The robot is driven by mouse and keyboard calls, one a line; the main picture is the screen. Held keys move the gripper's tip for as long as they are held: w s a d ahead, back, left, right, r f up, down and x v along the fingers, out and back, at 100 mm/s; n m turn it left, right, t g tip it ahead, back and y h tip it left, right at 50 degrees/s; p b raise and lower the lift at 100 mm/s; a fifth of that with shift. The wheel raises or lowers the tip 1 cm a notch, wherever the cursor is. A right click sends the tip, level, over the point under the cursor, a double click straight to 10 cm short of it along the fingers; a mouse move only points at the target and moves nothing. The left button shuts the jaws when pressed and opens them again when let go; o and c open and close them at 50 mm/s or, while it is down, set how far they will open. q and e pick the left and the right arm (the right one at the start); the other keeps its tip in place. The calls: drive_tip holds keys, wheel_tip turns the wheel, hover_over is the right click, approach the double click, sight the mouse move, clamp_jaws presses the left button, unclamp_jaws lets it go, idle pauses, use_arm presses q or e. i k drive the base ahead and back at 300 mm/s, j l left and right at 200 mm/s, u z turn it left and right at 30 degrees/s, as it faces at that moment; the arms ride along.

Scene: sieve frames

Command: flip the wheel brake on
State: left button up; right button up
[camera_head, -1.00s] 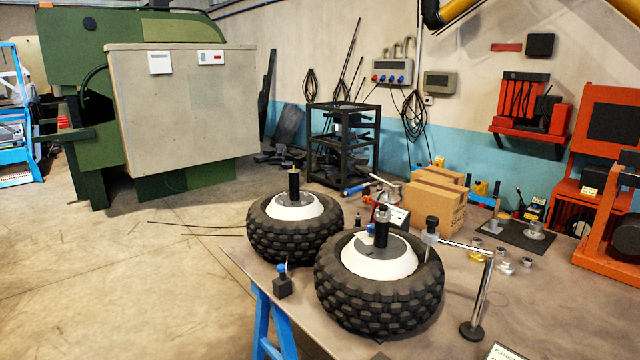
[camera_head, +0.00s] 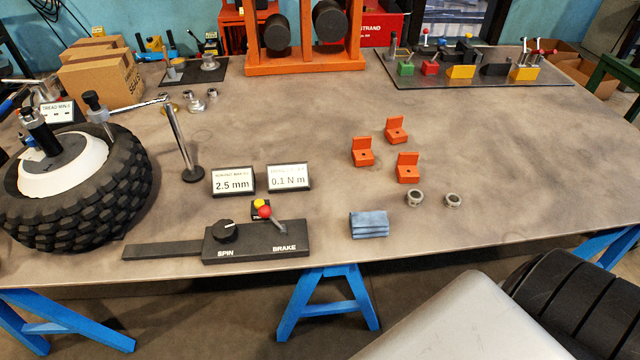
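A black control box (camera_head: 257,248) lies near the front edge of the table, with the labels SPIN and BRAKE on it. The brake lever (camera_head: 274,219) has a red ball tip and leans up and left from its pivot above the BRAKE label. A yellow knob shows just behind the red ball. A black SPIN dial (camera_head: 226,231) sits on the box's left part. A knobbly black tyre on a white hub (camera_head: 72,190) lies on the table at the left. Neither gripper is in view.
Two small signs (camera_head: 233,181) reading 2.5 mm and 0.1 N m stand behind the box. A folded blue cloth (camera_head: 369,225), orange brackets (camera_head: 407,168) and metal rings (camera_head: 415,198) lie to the right. A slim metal stand (camera_head: 182,145) rises beside the tyre. The right tabletop is mostly clear.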

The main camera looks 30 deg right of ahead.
sight(265, 211)
drive_tip(key=z, duration=0.6)
drive_tip(key=k+j, duration=0.1)
drive_tip(key=j, duration=0.4)
drive_tip(key=j+u, duration=0.1)
drive_tip(key=j, duration=0.4)
drive_tip(key=k+j, duration=0.15)
drive_tip(key=j, duration=0.35)
drive_tip(key=u, duration=0.05)
